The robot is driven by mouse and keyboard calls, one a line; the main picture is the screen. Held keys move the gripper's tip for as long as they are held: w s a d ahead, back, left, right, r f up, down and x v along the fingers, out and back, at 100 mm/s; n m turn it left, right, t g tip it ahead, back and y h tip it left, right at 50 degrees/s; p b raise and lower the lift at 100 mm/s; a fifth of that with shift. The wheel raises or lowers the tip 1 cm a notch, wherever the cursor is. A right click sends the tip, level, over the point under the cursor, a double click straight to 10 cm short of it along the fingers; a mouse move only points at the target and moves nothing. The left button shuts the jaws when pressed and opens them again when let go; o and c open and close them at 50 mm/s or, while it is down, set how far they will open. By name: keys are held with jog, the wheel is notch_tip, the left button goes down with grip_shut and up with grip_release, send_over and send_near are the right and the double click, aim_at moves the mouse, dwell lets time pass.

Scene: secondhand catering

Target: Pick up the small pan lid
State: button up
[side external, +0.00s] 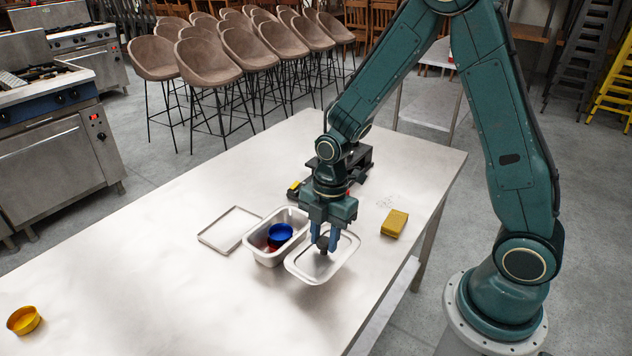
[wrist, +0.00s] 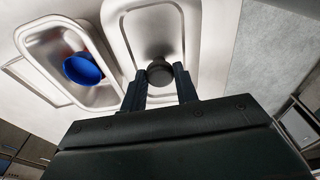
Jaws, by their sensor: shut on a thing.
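The small pan lid (side external: 300,267) is a flat, rounded-rectangle metal lid with a dark round knob (side external: 323,243) at its middle. It also shows in the wrist view (wrist: 151,18), with the knob (wrist: 159,72) between my fingers. My gripper (side external: 324,246) points down and is shut on the knob. In the side view the lid lies just right of the metal pan, at or close to the table top; I cannot tell whether it is clear of the table. The fingers hide part of the knob.
The metal pan (side external: 262,258) holds a blue cup (side external: 280,234) and something red. A flat square tray (side external: 230,229) lies left of it. A yellow sponge-like block (side external: 394,223) lies right of my gripper. A black device stands behind. A yellow ring-like cup (side external: 24,320) sits far left; the table between is clear.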

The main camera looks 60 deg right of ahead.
aim_at(324, 239)
notch_tip(324, 239, up, 14)
dwell(0.5)
jog(key=shift+w+f, duration=0.1)
jog(key=shift+f, duration=0.05)
dwell(0.4)
